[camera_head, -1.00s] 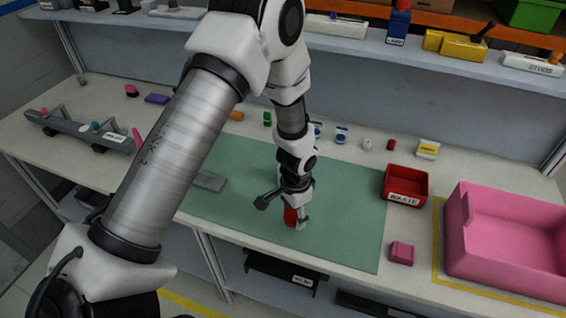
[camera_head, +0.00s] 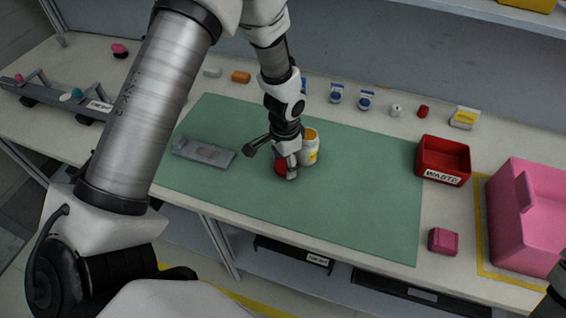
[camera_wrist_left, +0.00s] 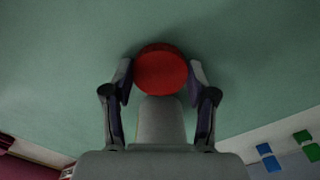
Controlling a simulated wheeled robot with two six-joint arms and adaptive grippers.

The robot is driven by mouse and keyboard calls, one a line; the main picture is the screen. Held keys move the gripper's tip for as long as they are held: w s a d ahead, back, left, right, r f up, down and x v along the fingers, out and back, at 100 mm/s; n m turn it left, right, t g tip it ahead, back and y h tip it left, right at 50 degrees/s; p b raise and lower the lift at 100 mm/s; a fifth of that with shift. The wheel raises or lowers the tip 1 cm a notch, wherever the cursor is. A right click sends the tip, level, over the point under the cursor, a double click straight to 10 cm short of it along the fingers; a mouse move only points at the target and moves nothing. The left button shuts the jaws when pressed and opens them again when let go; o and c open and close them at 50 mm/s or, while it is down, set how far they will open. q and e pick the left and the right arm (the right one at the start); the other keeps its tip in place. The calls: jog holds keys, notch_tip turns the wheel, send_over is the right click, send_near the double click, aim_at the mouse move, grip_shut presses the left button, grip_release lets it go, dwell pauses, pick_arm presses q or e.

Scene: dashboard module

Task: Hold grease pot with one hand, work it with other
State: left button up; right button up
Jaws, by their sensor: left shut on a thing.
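The grease pot (camera_head: 310,151) is a whitish-yellow jar with a yellow label and an orange-yellow top. It stands upright on the green mat (camera_head: 350,205). My left gripper (camera_head: 287,169) points down just in front of it, slightly left. It is shut on a round red lid-like piece (camera_head: 281,168). In the left wrist view the red piece (camera_wrist_left: 161,71) sits between both fingertips, low over the mat. I cannot tell whether it touches the mat. The gripper hides part of the pot.
A grey tray (camera_head: 204,152) lies on the mat to the left. A red waste bin (camera_head: 443,173), a pink block (camera_head: 442,241) and a large pink crate (camera_head: 520,240) stand to the right. Small parts line the back of the table. The mat's right half is clear.

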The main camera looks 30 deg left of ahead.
aim_at(284, 165)
pick_arm(q)
jog(key=shift+w+a, duration=0.1)
jog(key=shift+a, duration=0.1)
jog(key=o, duration=0.9)
jog(key=shift+a+f, duration=0.1)
jog(key=o, duration=0.4)
jog(key=shift+r, duration=0.55)
notch_tip(284, 165, up, 11)
jog(key=b, duration=0.1)
jog(key=shift+r, duration=0.15)
